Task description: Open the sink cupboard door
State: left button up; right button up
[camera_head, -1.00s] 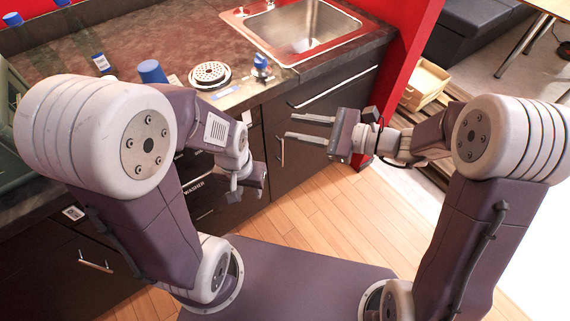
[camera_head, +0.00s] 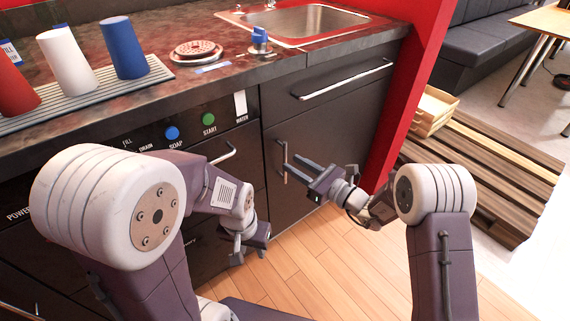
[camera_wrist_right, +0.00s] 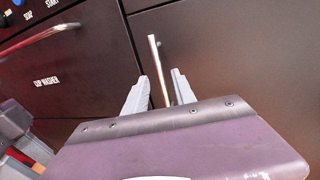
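The sink cupboard door (camera_head: 336,140) is a dark panel below the sink drawer and looks closed. Its vertical metal handle (camera_head: 284,158) is near its left edge. The handle also shows in the right wrist view (camera_wrist_right: 154,58). My right gripper (camera_head: 298,166) is open with its fingertips at the handle. In the right wrist view the lower part of the bar lies between the two fingers (camera_wrist_right: 160,88), with gaps beside it. My left gripper (camera_head: 249,256) hangs low in front of the cup washer, touching nothing I can see; its opening is unclear.
The sink (camera_head: 305,20) is set in the counter above. A drawer with a long handle (camera_head: 345,80) is above the door. The cup washer handle (camera_head: 225,153) sticks out to the left. A red wall (camera_head: 395,110) borders the door's right. Wooden floor (camera_head: 320,250) in front is clear.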

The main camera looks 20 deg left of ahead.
aim_at(285, 159)
jog(key=b+x, duration=0.1)
jog(key=x, duration=0.3)
jog(key=shift+w+a, duration=0.15)
jog(key=shift+a, duration=0.05)
grip_shut()
dwell(1.2)
